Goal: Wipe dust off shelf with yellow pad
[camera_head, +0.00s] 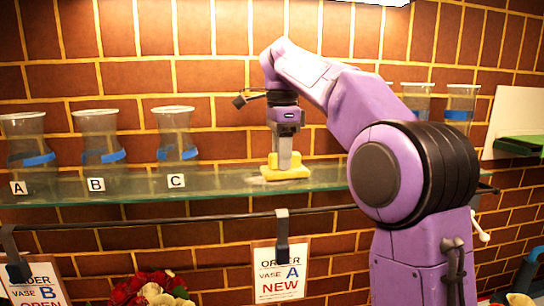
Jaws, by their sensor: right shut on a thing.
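The yellow pad (285,172) rests on the glass shelf (228,188), right of the vases. My right gripper (284,160) points down and is shut on the pad, with its fingers at the pad's top. A pale, dusty-looking patch (256,181) shows on the glass just left of the pad. Whether dust lies under or behind the pad is hidden. My left gripper does not show.
Vases A (27,140), B (99,138) and C (175,135) stand on the shelf's left part. A dark rail (150,221) runs below the shelf, with hanging order cards (279,272). Flowers (150,288) are below.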

